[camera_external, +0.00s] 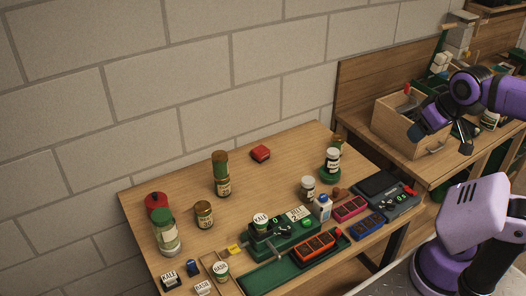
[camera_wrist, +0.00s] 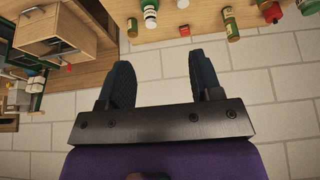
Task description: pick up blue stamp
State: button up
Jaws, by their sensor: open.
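A small dark blue block that looks like the blue stamp (camera_external: 192,268) stands near the table's front-left corner, between a label block reading KALE (camera_external: 168,280) and a white-lidded jar. It is too small to make out fully. My gripper (camera_external: 440,130) is high at the right, beside the wooden drawer box and far from the blue stamp. In the wrist view my gripper (camera_wrist: 163,78) has its two dark fingers wide apart with nothing between them. I cannot make out the blue stamp in the wrist view.
The wooden table (camera_external: 185,208) holds several jars, a green tray (camera_external: 262,281), a red block (camera_external: 260,153), a blue tray (camera_external: 367,226) and a dark scale (camera_external: 390,193). The drawer box (camera_external: 402,136) stands on a second bench. The table's back left is fairly clear.

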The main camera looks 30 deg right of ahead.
jog(key=w+a+f+n+y, duration=0.1)
jog(key=w+a, duration=0.4)
jog(key=w, duration=0.3)
jog(key=w+a+n, duration=0.2)
jog(key=w+a, duration=0.3)
jog(key=w, duration=0.2)
jog(key=n+g+y, duration=0.2)
jog(key=n, duration=0.4)
send_over(192, 263)
jog(key=s+d, duration=0.1)
jog(key=d, duration=0.1)
notch_tip(192, 263, down, 35)
jog(key=shift+s+a+r, duration=0.1)
jog(key=shift+x, duration=3.25)
jog(key=shift+s+a, duration=0.15)
